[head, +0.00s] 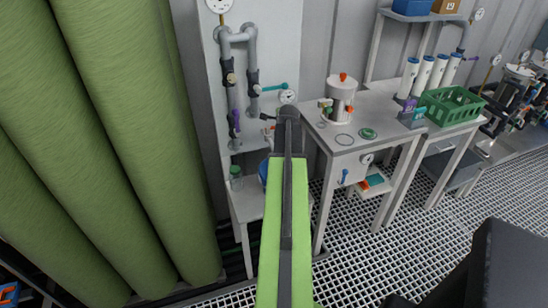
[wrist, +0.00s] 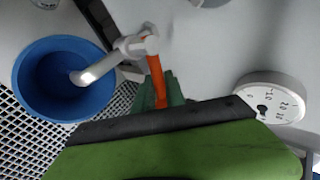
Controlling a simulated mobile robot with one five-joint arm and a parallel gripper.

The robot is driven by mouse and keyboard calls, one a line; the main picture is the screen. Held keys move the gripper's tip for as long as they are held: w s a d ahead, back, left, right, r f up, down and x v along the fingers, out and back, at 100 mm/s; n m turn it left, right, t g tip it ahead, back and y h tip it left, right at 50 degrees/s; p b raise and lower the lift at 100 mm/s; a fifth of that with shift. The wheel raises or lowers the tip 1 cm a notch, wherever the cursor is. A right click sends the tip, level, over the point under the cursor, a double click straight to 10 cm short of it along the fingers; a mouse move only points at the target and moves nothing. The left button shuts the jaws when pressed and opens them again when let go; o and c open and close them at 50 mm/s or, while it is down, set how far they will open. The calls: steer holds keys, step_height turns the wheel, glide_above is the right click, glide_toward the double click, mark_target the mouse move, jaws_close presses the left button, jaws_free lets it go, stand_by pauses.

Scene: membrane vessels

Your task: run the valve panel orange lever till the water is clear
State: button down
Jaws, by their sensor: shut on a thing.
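In the wrist view the orange lever (wrist: 155,74) sits on a pale valve with a spout (wrist: 112,60). My gripper (wrist: 159,90) has its dark green fingers shut on the lever. The spout points over a blue bucket (wrist: 36,100), and a bright, pale streak shows at its lower end above the bucket. I cannot tell the water's clarity. In the head view my arm reaches to the valve panel (head: 262,50) and hides the gripper and orange lever. Part of the blue bucket (head: 263,172) shows left of my arm.
A round gauge (wrist: 272,98) is right of my gripper. The panel also bears a teal lever (head: 273,87) and a purple lever (head: 236,122). Large green cylinders (head: 120,150) stand at left. A bench (head: 350,130) with a steel vessel (head: 341,98) and green crate (head: 452,104) is at right.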

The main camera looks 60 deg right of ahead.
steer(key=shift+a+m+g+h, duration=0.3)
steer(key=shift+m+g, duration=0.1)
steer(key=shift+m, duration=0.2)
steer(key=a+m+g, duration=0.1)
steer(key=m+g, duration=0.1)
steer(key=m, duration=0.1)
steer(key=a+m+g, duration=0.2)
steer(key=m+g, duration=0.1)
steer(key=m, duration=0.1)
steer(key=a+m+g+h, duration=0.1)
steer(key=m+g, duration=0.2)
steer(key=shift+a+m, duration=0.25)
steer(key=shift+m, duration=0.15)
steer(key=shift+s+a+r+m+g, duration=0.1)
steer(key=shift+s+a+m+g, duration=0.1)
steer(key=shift+s+m+g, duration=0.15)
steer(key=shift+w, duration=0.1)
steer(key=shift+d+r, duration=0.1)
stand_by(5.4)
